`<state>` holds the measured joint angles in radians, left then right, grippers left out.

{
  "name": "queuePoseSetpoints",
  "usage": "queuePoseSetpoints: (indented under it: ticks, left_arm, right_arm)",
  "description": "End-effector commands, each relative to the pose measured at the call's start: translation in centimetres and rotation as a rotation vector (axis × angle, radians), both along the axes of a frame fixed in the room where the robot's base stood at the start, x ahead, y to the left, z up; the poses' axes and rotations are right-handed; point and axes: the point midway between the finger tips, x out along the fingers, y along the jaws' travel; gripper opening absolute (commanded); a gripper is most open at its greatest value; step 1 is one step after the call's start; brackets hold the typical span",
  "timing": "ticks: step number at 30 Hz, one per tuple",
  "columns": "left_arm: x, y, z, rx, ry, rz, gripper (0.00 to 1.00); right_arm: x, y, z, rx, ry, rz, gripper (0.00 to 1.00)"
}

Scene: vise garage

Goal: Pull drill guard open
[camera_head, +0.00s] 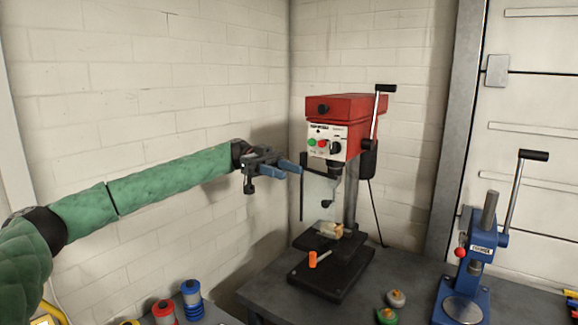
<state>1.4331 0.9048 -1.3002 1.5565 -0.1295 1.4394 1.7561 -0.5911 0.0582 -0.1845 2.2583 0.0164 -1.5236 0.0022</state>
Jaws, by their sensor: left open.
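A red drill press (345,108) stands on the dark table in the corner. Its clear drill guard (318,197) hangs as a flat panel below the head, with a dark strip along its left edge. My left gripper (274,178) is at the left of the drill press, level with the upper part of the guard. It is open, and one blue finger reaches close to the guard's upper left corner. I cannot tell whether it touches the guard. My right gripper is not in view.
A blue arbor press (472,268) with a long lever stands at the right of the table (262,290). Green and grey knobs (391,308) lie at the front. An orange-handled item (313,259) is on the drill base. Coloured spools (191,297) stand at the lower left. Brick walls close the corner.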

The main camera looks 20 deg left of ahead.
Motion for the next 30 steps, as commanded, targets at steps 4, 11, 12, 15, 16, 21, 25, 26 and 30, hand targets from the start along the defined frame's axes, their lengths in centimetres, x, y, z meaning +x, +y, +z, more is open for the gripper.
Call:
queuePoseSetpoints:
  ticks: [4, 11, 12, 15, 16, 21, 25, 26, 30]
  left_arm:
    - [0.0, 0.5, -0.8, 0.001, 0.008, 0.0, 0.42]
    - [-0.9, 1.4, -0.9, 0.003, 0.009, 0.0, 0.42]
    - [-1.1, 1.5, -0.9, 0.003, 0.01, 0.0, 0.42]
    - [-1.5, 1.9, -1.0, 0.003, 0.01, 0.0, 0.42]
    - [-1.7, 2.0, -1.0, 0.003, 0.01, -0.001, 0.42]
    - [-2.4, 2.6, -1.0, 0.004, 0.009, -0.001, 0.42]
    - [-3.0, 3.1, -1.0, 0.004, 0.009, -0.001, 0.42]
    - [-3.1, 3.3, -1.0, 0.004, 0.009, -0.001, 0.42]
    - [-3.6, 3.8, -1.0, 0.003, 0.01, -0.001, 0.42]
  right_arm:
    - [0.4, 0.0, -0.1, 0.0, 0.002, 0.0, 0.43]
    - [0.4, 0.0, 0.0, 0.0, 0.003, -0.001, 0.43]
    - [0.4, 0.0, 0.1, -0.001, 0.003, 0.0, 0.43]
    - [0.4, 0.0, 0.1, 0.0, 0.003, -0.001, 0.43]
    - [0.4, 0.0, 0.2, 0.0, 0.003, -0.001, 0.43]
    - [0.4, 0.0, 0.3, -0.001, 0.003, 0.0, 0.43]
    - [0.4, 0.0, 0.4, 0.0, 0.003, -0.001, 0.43]
    - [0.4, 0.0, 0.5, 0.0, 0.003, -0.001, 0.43]
    - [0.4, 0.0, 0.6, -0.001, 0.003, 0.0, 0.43]
